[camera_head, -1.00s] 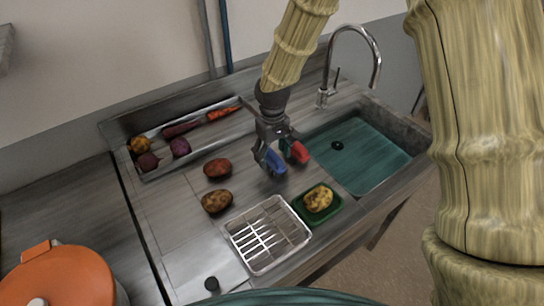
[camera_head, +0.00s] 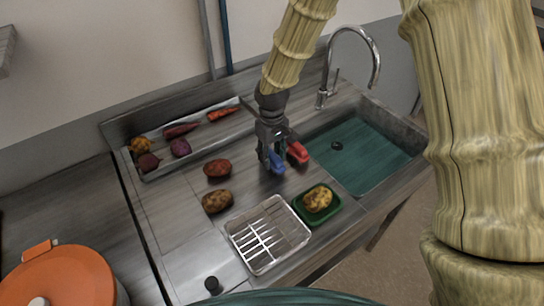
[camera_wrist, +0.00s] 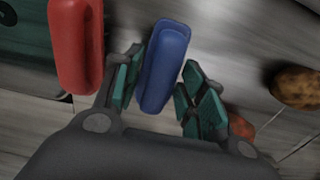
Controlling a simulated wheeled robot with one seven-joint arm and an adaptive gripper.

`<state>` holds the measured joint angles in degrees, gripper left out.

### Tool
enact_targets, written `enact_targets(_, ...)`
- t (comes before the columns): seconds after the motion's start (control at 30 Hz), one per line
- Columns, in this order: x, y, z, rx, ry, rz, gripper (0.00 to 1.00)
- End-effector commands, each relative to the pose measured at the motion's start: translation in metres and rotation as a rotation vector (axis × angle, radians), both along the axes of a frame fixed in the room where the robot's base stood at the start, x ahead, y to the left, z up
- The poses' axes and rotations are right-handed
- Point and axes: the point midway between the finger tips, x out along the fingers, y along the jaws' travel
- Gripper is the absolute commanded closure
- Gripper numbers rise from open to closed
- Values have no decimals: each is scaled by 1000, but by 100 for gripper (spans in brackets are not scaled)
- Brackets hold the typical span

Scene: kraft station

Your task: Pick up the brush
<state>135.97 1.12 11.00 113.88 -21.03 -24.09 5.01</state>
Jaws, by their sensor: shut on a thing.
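My gripper (camera_head: 273,150) hangs above the worktop left of the sink. In the wrist view its green-padded fingers (camera_wrist: 164,80) are on either side of a long, rounded blue piece (camera_wrist: 166,62) and shut on it. The blue piece also shows in the head view (camera_head: 276,162). A similar red piece (camera_wrist: 76,45) stands beside it, outside the fingers, and shows in the head view (camera_head: 298,153). No bristles show. I cannot tell which piece is the brush, or whether the two are joined.
The sink (camera_head: 370,165) with its tap (camera_head: 375,65) is at right. A wire rack (camera_head: 236,238) and a green dish (camera_head: 334,207) stand in front. Two potatoes (camera_head: 217,168) (camera_head: 217,201) lie left. A vegetable tray (camera_head: 148,177) is behind. An orange-lidded pot (camera_head: 65,280) stands front left.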

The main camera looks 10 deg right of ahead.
Motion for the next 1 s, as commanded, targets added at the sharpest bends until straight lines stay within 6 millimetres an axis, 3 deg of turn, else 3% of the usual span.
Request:
enact_targets(0.17, 0, 0, 12, 0, 0, -1, 86)
enact_targets(0.7, 0, 0, 87, 0, -1, -1, 86)
enact_targets(1.0, 0, 0, 99, 1, 1, 0, 86)
